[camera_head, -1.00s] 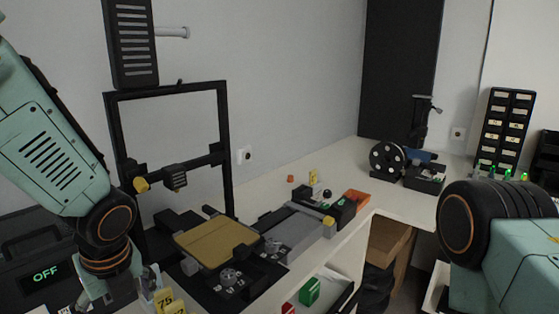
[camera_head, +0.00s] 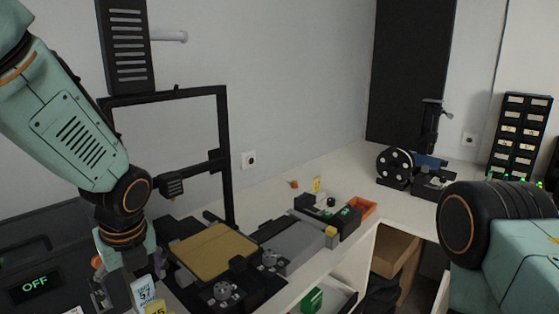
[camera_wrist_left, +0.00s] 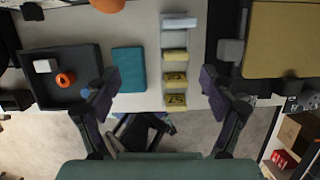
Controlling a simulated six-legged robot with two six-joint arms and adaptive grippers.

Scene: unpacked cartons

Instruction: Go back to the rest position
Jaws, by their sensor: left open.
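My left gripper (camera_head: 128,285) hangs low at the left of the head view, by the front of the desk, partly cut off by the lower edge. In the left wrist view its two fingers (camera_wrist_left: 161,82) are spread wide apart with nothing held between them. A narrow rack with white and yellow number tags (camera_wrist_left: 175,55) shows beyond and between the fingers. My right arm shows only as a teal link and black joint at the right; its gripper is out of view.
A 3D printer with a tan bed (camera_head: 214,251) stands right of my left gripper. A box with an OFF display (camera_head: 35,284) is at the left. A dark tray (camera_wrist_left: 64,78) and teal block (camera_wrist_left: 129,70) lie near the left finger. An orange bin (camera_head: 362,208) is further back.

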